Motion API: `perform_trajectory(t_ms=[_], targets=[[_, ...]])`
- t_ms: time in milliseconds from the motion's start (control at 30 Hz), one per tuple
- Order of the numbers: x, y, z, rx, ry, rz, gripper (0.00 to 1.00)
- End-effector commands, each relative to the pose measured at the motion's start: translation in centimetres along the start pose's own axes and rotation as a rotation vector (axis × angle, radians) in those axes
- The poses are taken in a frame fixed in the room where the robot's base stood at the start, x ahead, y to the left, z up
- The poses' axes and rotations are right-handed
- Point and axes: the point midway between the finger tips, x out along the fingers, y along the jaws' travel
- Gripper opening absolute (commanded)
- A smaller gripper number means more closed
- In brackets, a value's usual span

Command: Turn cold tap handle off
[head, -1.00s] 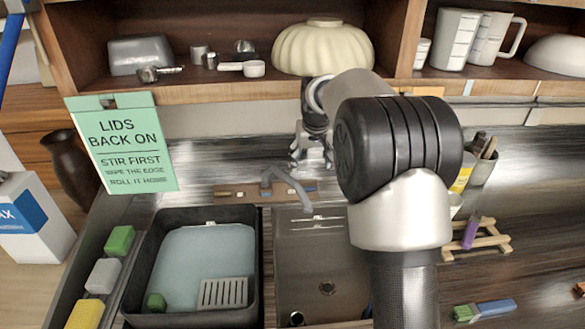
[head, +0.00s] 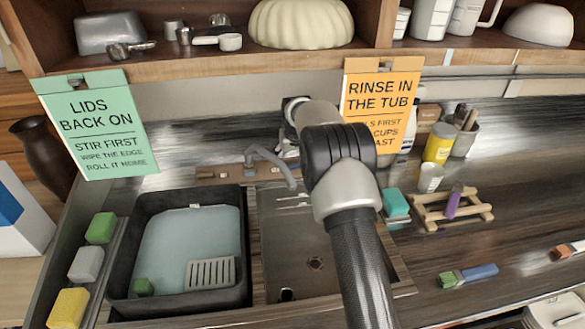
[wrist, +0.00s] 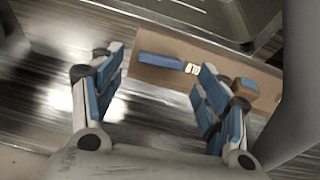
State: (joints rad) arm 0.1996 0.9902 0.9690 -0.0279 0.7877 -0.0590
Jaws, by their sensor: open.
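The blue cold tap handle (wrist: 160,62) shows in the wrist view as a flat lever with a pale end, lying on a brown tap board (wrist: 215,66). My gripper (wrist: 153,75) is open and empty, its blue-padded fingers spread on either side of the handle's image; I cannot tell the height gap. In the head view the tap board (head: 225,174) lies behind the sinks, with the grey curved spout (head: 268,160) over it. There the handle is hard to make out, and my arm largely hides the gripper.
A black tub (head: 122,255) with pale liquid sits left of the steel sink (head: 290,240). A green sign (head: 95,125) and an orange sign (head: 380,105) hang from the shelf edge (head: 200,72). A yellow jar (head: 439,143) and a wooden rack (head: 470,214) stand on the right.

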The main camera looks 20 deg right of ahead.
Motion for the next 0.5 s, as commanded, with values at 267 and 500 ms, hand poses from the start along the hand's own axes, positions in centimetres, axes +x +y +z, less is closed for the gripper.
perform_trajectory(t_ms=[267,500], targets=[[3.8,0.0,0.0,0.000,0.000,0.000,0.68],[4.3,0.0,0.0,0.000,0.000,0.000,0.68]])
